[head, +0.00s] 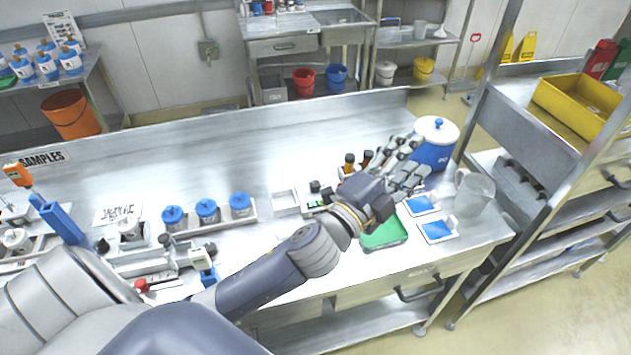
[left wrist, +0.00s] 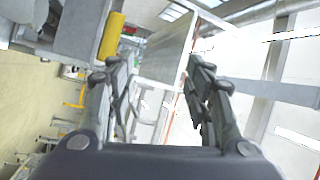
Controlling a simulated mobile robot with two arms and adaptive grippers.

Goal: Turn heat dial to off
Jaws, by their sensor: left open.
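I cannot make out a clearly marked heat dial in either view. A small white device with a dark knob and a green patch (head: 315,201) stands mid-bench, left of my left gripper; I cannot tell if its knob is the heat dial. My left gripper (head: 416,160) is above the right part of the bench, in front of the blue and white jar (head: 434,155). Its fingers are spread and empty, as the left wrist view (left wrist: 158,85) also shows. My left forearm and hand hide part of the bench. My right gripper does not show.
On the metal bench (head: 270,150) are a rack with blue-capped jars (head: 207,211), brown bottles (head: 349,165), a green tray (head: 384,236), blue and white packs (head: 437,229) and a clear jug (head: 473,193). A shelf with a yellow bin (head: 578,103) stands right. The bench's back middle is clear.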

